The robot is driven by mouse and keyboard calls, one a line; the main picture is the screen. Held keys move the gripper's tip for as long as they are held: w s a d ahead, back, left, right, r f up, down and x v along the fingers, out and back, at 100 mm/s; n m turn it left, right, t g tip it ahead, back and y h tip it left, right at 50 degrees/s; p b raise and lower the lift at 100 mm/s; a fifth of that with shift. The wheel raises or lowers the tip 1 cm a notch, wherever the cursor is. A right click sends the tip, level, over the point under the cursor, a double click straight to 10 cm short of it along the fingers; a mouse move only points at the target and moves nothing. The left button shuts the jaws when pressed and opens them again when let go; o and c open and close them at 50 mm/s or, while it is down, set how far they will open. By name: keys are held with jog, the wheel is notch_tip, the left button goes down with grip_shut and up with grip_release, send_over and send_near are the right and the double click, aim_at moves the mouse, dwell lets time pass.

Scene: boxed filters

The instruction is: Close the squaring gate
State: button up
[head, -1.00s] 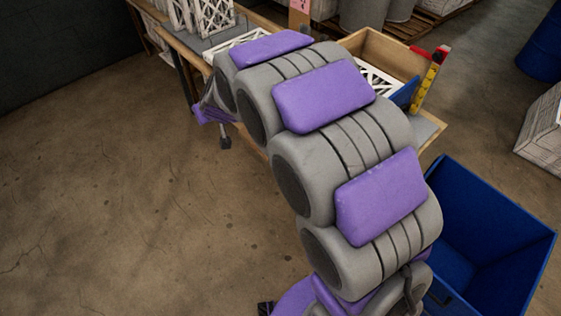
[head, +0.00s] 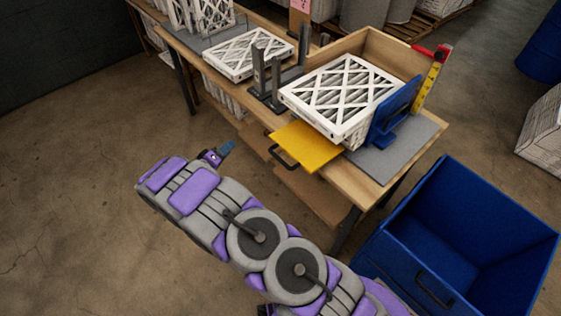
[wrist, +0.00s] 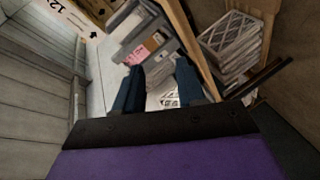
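A blue upright panel with an opening in it (head: 393,112), which looks like the squaring gate, stands on the bench at the right side of a white-framed filter stack (head: 342,92). I cannot tell whether it touches the stack. A yellow plate with a black handle (head: 308,148) juts from the bench front below the stack. My gripper (head: 227,150) is left of the bench front, apart from the panel and plate. Its two dark blue fingers (wrist: 157,78) are spread in the wrist view with nothing held between them.
Dark grey posts (head: 268,78) stand left of the stack, and another filter (head: 248,53) lies further left. A yellow-and-red post (head: 430,80) rises behind the panel. A blue bin (head: 480,230) is on the floor at right. The floor at left is clear.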

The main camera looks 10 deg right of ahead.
jog(key=s+d+f+n+g+h, duration=0.1)
jog(key=s+d+f+h, duration=0.1)
jog(key=s+f+h, duration=0.3)
jog(key=s+d+f+g+h, duration=0.1)
jog(key=s+d+f+h, duration=0.1)
jog(key=s, duration=0.6)
jog(key=b, duration=0.4)
send_near(281, 159)
jog(key=x, duration=0.6)
jog(key=f+x, duration=0.1)
jog(key=x, duration=0.3)
grip_shut()
